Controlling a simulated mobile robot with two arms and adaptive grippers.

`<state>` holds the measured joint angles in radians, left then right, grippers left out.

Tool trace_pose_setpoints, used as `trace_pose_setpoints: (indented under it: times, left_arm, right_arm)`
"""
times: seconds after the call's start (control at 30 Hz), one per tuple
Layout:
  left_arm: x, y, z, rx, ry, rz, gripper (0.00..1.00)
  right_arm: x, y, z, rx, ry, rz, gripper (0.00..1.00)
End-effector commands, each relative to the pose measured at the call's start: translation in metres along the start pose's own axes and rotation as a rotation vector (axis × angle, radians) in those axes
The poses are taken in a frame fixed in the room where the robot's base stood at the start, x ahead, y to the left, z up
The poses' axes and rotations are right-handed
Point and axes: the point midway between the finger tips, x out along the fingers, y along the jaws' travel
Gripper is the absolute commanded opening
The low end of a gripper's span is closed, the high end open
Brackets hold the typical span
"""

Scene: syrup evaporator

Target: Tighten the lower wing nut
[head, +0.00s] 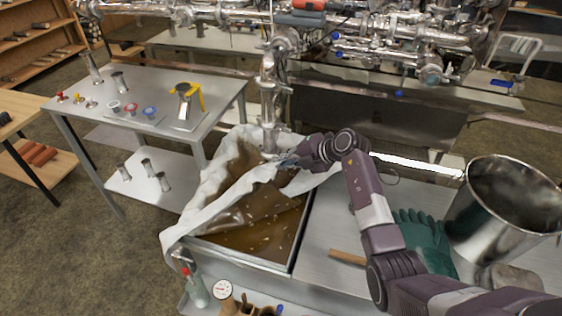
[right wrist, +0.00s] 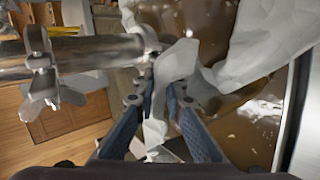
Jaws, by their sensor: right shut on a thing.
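My right gripper (head: 284,161) reaches in from the right at the foot of the upright metal pipe (head: 270,95), just above the cloth-lined pan. In the right wrist view its two blue-grey fingers (right wrist: 165,97) are closed around a pale grey, wing-shaped piece (right wrist: 178,62), which I take to be the lower wing nut. Its threads and seat are hidden. Another wing nut (right wrist: 40,62) sits on the pipe clamp at the left of the wrist view, apart from the fingers. My left gripper is not in view.
The pan (head: 297,232) holds brown syrup under draped white cloth (head: 208,208). A large steel pot (head: 505,215) and green gloves (head: 422,238) are at the right. A metal table (head: 175,85) with small parts stands at the left. A gauge (head: 222,290) is at the front.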

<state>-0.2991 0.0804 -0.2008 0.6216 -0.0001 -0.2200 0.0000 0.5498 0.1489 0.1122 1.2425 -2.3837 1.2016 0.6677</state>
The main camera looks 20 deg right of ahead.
Motion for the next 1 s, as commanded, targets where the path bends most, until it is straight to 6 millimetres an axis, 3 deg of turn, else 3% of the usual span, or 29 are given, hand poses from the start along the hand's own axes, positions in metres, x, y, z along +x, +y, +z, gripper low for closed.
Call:
trace_pose_setpoints:
  times: [0.43, 0.87, 0.9, 1.0]
  left_arm:
    - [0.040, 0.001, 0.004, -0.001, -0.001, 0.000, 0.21]
    - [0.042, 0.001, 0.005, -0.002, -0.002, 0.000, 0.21]
    - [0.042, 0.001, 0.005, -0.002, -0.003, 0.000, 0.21]
    - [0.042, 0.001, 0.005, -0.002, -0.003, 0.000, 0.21]
  right_arm:
    - [0.004, -0.012, 0.000, 0.000, -0.001, 0.284, 0.00]
    - [0.001, -0.009, 0.001, 0.002, -0.002, 0.319, 0.00]
    - [0.001, -0.009, 0.001, 0.002, -0.002, 0.318, 0.14]
    - [0.001, -0.009, 0.001, 0.002, -0.002, 0.318, 0.25]
